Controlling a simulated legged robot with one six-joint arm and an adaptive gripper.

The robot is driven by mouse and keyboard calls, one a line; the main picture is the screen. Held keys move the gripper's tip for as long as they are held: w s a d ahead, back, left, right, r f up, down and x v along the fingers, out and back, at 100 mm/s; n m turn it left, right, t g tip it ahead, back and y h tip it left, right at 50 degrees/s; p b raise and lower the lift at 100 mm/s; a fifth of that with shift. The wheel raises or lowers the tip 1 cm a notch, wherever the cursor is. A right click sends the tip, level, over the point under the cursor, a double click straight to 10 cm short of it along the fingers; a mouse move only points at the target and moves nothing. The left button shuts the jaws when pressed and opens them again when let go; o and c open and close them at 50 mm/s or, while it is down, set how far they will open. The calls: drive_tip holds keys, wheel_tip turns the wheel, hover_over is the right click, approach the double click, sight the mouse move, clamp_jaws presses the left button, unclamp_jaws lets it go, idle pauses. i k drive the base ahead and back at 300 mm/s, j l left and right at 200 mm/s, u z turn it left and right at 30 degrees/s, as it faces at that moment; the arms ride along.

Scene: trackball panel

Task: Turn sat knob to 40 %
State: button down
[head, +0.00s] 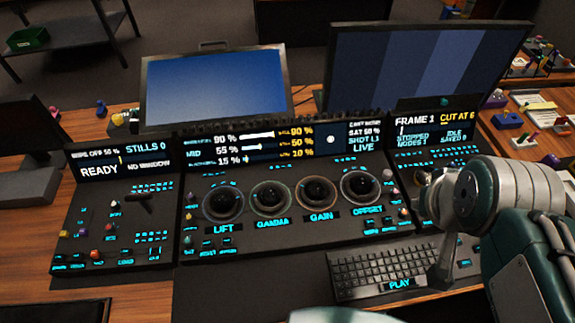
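The control panel's middle section (287,232) has a screen whose right part shows a small SAT readout (365,131), which looks like 50 %. Small knobs stand in a column at that section's right edge (387,187) and another at its left edge. Their labels are too small to read, so I cannot tell which is the sat knob. My arm comes in from the right, over the right section. A dark, finger-like part of my gripper (444,268) points down near the keyboard's right end. The rest is hidden behind my arm, and whether it is open does not show.
Four large trackballs marked LIFT, GAMMA, GAIN and OFFSET fill the middle section. A keyboard (385,268) lies in front. The left section (100,215) has a dark lever and small knobs. Two monitors (212,82) (425,65) stand behind. The space above the middle section is clear.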

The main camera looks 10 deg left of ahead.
sight(188, 242)
drive_tip(key=k+j+u, duration=0.4)
drive_tip(key=i+u, duration=0.1)
drive_tip(key=u, duration=1.1)
